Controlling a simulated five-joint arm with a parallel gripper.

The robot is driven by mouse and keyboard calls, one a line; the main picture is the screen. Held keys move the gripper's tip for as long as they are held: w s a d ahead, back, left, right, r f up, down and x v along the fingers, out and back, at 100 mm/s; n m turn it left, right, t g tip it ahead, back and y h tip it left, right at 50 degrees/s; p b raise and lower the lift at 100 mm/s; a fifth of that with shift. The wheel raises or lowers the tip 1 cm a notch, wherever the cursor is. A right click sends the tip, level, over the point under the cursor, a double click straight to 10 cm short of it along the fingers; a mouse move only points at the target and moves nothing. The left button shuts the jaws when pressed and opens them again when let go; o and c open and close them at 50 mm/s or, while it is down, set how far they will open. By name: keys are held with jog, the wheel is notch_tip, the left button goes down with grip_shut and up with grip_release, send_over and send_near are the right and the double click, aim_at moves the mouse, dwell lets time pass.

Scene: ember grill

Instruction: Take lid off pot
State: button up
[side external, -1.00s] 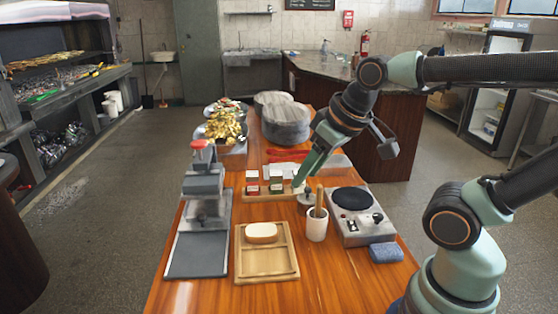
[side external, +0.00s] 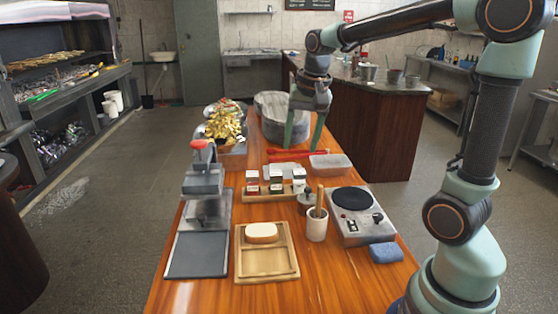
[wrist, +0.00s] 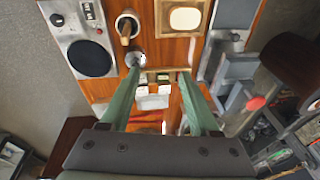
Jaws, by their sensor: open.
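A small metal round vessel (side external: 306,200), possibly a lidded pot, stands behind the white cup and left of the hot plate. It also shows in the wrist view (wrist: 137,58), close to one fingertip in the picture. It is too small to tell lid from body. A large grey round drum (side external: 270,106) stands at the far end of the table; I cannot tell whether it has a lid. My gripper (side external: 302,147) points down with its fingers wide apart and empty, above the table between the drum and the spice rack. The fingers also show in the wrist view (wrist: 160,70).
A wooden rack (side external: 270,193) holds several small jars. A grey shallow container (side external: 330,166) lies right of it. A white cup (side external: 317,228) holds wooden handles. A hot plate (side external: 352,213), blue sponge (side external: 386,253), wooden tray (side external: 265,272) and dark press (side external: 201,222) fill the near table.

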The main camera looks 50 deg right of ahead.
jog(key=w+d+f+m+g, duration=0.35)
jog(key=d+f+m, duration=0.4)
jog(key=d, duration=0.35)
jog(key=m, duration=0.1)
send_over(308, 188)
jog(key=shift+t+y, duration=0.3)
jog(key=shift+t, duration=0.15)
jog(key=f, duration=0.6)
jog(key=shift+d, duration=0.2)
jog(key=shift+a+f, duration=0.15)
jog(key=shift+f, duration=1.2)
jog(key=shift+a+f, duration=0.1)
jog(key=shift+f, duration=1.25)
grip_shut()
